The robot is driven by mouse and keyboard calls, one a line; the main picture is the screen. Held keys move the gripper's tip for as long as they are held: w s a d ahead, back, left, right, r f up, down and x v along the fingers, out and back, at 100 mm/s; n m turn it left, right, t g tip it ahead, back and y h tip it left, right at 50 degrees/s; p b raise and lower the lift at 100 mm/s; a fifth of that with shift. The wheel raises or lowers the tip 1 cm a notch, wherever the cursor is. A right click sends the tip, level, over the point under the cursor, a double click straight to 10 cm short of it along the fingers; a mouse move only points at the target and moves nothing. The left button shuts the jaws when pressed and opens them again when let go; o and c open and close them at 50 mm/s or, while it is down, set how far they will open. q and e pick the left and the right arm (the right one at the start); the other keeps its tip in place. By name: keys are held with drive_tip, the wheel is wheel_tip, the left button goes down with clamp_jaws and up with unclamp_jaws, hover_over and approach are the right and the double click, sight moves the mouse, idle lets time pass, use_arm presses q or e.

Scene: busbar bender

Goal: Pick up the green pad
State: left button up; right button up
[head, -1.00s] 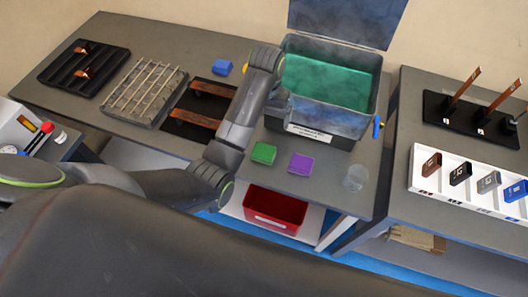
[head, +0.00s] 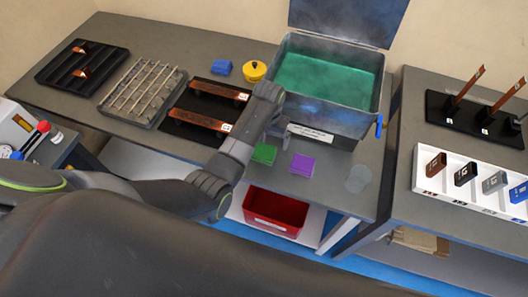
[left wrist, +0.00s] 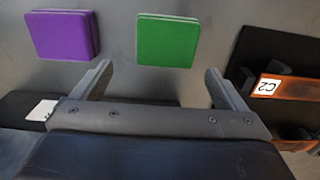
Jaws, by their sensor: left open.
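The green pad (head: 264,154) lies flat on the grey table in front of the metal bin, and it also shows in the left wrist view (left wrist: 167,41). My left gripper (head: 281,142) is above the table close to the green pad. In the left wrist view, my left gripper (left wrist: 158,75) has its two fingers spread wide and nothing between them. The green pad lies beyond the fingertips, roughly centred between them, and is not touched. My right gripper is not in view.
A purple pad (head: 302,165) lies just right of the green one. The metal bin (head: 316,112) with green liquid stands behind. A black tray with copper bars (head: 203,120) is at left. A clear cup (head: 358,179) stands near the table's right edge.

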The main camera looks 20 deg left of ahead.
sight(266, 147)
use_arm(q)
drive_tip(key=f, duration=0.4)
drive_tip(key=shift+s+a+p, duration=0.15)
drive_tip(key=shift+a+p, duration=0.2)
drive_tip(key=shift+p, duration=0.05)
drive_tip(key=shift+f, duration=0.55)
drive_tip(key=shift+c, duration=0.2)
drive_tip(key=c, duration=1)
wheel_tip(266, 147, up, 10)
drive_tip(key=shift+r+b, duration=0.1)
drive_tip(key=shift+b, duration=0.25)
